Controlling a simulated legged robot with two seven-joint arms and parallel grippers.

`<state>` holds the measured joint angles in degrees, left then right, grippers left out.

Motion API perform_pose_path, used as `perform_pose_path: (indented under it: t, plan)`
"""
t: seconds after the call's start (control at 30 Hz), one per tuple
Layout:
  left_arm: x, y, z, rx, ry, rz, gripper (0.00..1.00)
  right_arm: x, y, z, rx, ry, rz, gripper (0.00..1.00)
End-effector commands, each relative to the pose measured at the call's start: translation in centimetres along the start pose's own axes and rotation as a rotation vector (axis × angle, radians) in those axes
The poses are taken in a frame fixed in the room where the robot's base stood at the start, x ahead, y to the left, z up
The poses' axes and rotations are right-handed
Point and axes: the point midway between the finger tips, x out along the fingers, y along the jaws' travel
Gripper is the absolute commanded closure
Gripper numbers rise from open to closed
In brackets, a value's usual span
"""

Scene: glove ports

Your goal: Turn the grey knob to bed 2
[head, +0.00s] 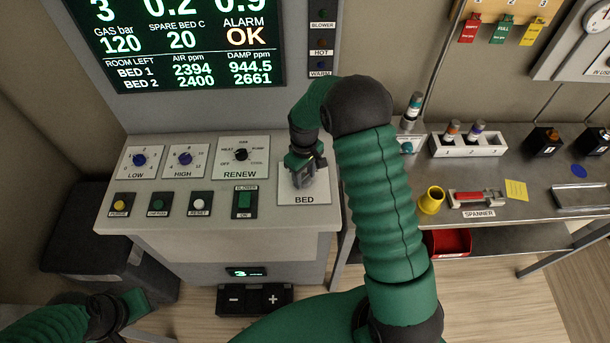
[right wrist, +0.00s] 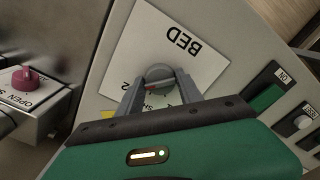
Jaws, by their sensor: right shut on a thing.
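The grey knob (right wrist: 159,76) sits on the white BED plate (right wrist: 205,75), which is upside down in the right wrist view. My right gripper (right wrist: 158,92) is shut on the knob, one finger on each side. A small red mark shows on the knob near a partly hidden "2". In the head view the BED plate (head: 318,190) is at the right end of the console, and my right gripper (head: 303,178) covers the knob. My left arm shows at the lower left of the head view; its fingertips are not clear.
The RENEW dial (head: 240,155) and a green blower switch (head: 244,203) lie left of the BED plate. The screen (head: 180,45) stands behind.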

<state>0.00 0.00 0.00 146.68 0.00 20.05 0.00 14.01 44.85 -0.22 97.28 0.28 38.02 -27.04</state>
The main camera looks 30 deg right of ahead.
Motion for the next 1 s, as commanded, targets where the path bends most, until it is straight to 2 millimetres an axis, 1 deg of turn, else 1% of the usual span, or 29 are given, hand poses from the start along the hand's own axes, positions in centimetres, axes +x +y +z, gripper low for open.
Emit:
perform_pose_path:
  t: [0.03, 0.3, 0.33, 0.47, 0.73, 0.8, 0.87, 0.97, 1.0]
  plan:
    - [0.0, 0.0, 0.0, 0.0, 0.0, 0.0, 0.64, -0.3, 0.1, -0.6, 0.0, 0.016, 0.005, 0.98]
    - [0.0, 0.0, 0.0, 0.0, 0.0, 0.0, 0.64, -0.3, 0.1, -0.6, 0.0, 0.016, 0.005, 0.98]
    - [0.0, 0.0, 0.0, 0.0, 0.0, 0.0, 0.64, -0.3, 0.2, -0.6, 0.0, 0.017, 0.005, 0.53]
    - [0.0, 0.0, 0.0, 0.0, 0.0, 0.0, 0.64, -0.2, 0.2, -0.4, 0.0, 0.012, 0.004, 0.36]
    - [0.0, 0.0, 0.0, 0.0, 0.0, 0.0, 0.64, -0.2, 0.2, -0.1, 0.0, 0.007, 0.003, 0.36]
    - [0.1, 0.0, 0.0, 0.0, 0.0, 0.0, 0.64, -0.5, 0.2, -0.1, 0.001, 0.008, 0.003, 0.36]
    - [0.2, 0.0, 0.1, 0.0, 0.0, 0.0, 0.64, -1.1, 0.2, -0.1, 0.001, 0.008, 0.004, 0.36]
    - [0.7, 0.0, 0.2, 0.0, 0.0, 0.0, 0.64, -3.0, 0.2, -0.2, 0.001, 0.011, 0.005, 0.36]
    - [0.8, 0.0, 0.2, 0.0, 0.0, 0.0, 0.64, -4.0, 0.2, -0.2, 0.001, 0.011, 0.006, 0.36]
